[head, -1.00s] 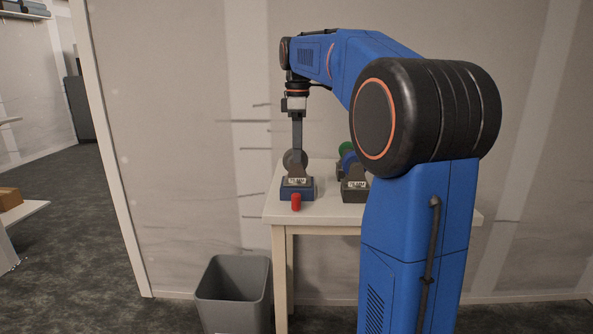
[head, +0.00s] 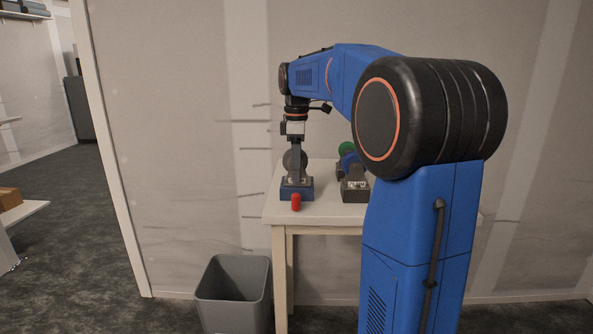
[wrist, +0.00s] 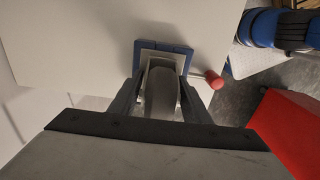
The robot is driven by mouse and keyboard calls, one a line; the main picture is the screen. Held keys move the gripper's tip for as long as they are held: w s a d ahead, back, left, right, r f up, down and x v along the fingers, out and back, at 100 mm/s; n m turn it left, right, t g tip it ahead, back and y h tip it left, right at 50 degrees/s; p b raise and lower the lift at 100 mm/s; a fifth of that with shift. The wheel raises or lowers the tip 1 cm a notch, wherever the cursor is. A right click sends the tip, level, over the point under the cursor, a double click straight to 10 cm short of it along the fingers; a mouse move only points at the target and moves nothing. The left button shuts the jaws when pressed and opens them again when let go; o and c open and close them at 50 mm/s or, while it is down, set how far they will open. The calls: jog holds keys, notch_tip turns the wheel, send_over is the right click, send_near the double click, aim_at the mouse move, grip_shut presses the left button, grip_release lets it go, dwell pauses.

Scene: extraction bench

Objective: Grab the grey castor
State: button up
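The grey castor (head: 287,160) stands upright in a blue holder (head: 286,194) on the white table, with its wheel at the top. My gripper (head: 297,178) is down at the castor, pointing downward, and its fingers partly cover the wheel and the holder's label. In the wrist view the grey wheel (wrist: 160,96) lies between my two fingers, one on each side. Narrow gaps seem to show between fingers and wheel, so my gripper looks open around it. The fingertips reach near the holder's pale top plate.
A red knob (head: 296,203) sticks out at the front of the blue holder. A dark holder (head: 354,191) with blue and green wheels (head: 347,149) stands to the right, partly behind my arm. A grey bin (head: 233,292) stands on the floor by the white table (head: 330,212).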

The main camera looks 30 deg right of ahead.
jog(key=c, duration=0.9)
jog(key=shift+o, duration=0.2)
jog(key=shift+r, duration=0.1)
